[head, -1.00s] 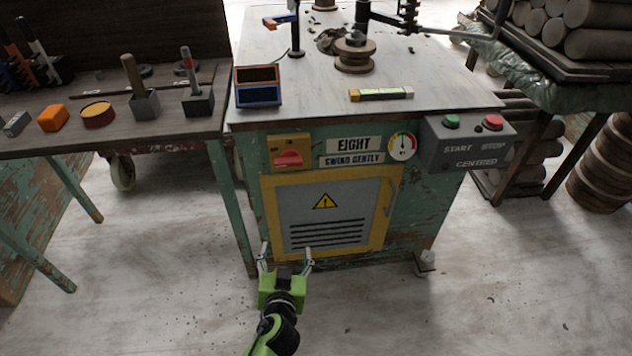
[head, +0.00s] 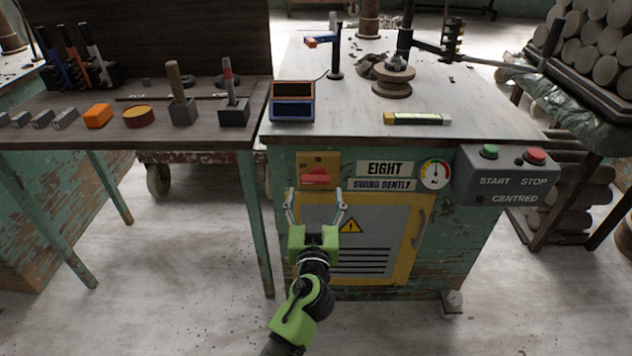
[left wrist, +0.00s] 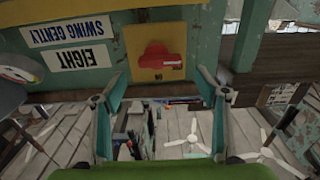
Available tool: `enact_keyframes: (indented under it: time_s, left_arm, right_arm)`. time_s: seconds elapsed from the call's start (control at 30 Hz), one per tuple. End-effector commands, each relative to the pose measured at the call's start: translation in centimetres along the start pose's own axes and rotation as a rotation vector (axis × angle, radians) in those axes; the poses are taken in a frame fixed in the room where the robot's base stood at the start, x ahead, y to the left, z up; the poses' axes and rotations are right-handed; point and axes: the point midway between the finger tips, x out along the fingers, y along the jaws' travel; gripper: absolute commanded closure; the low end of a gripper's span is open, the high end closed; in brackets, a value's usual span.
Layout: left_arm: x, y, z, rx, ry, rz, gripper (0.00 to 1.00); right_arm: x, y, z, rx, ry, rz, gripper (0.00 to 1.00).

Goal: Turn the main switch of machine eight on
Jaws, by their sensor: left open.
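The main switch is a red handle (head: 316,176) on a yellow plate (head: 331,160) on the front of the green machine, left of the EIGHT label (head: 384,168). The handle lies roughly level. In the left wrist view the picture is upside down, and the red handle (left wrist: 161,57) sits ahead, between the directions of the two fingers. My left gripper (head: 316,196) is open and empty, just below the switch plate in the head view. I see no contact with the handle. My right gripper is not in view.
Below the switch is a grey door (head: 345,255) with a yellow frame. A gauge (head: 436,174) and a control box (head: 505,176) with green and red buttons are to the right. A tool table (head: 60,140) stands close on the left. The floor in front is clear.

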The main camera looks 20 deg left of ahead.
Motion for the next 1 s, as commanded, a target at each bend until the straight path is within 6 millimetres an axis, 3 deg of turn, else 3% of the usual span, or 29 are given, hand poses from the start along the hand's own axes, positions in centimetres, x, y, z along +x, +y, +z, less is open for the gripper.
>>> enact_keyframes:
  time_s: [0.1,0.3,0.7,0.73,0.87,1.0]
  left_arm:
    - [2.3,0.0,-0.1,0.003,0.002,0.000,0.33]
    - [4.7,0.0,0.0,0.000,0.000,0.000,0.33]
    - [5.4,0.0,0.1,0.000,-0.001,0.000,0.33]
    - [5.4,0.0,0.1,0.000,-0.001,0.000,0.36]
    - [5.4,0.0,0.1,0.000,-0.001,0.000,0.70]
    - [5.4,0.0,0.1,0.001,-0.001,0.000,0.72]
  right_arm:
    - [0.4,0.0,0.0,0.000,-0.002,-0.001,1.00]
    - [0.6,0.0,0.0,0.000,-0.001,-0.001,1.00]
    - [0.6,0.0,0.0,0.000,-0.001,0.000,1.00]
    - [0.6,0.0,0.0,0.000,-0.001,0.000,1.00]
    - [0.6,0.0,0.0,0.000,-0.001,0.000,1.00]
    - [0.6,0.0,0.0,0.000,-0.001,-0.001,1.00]
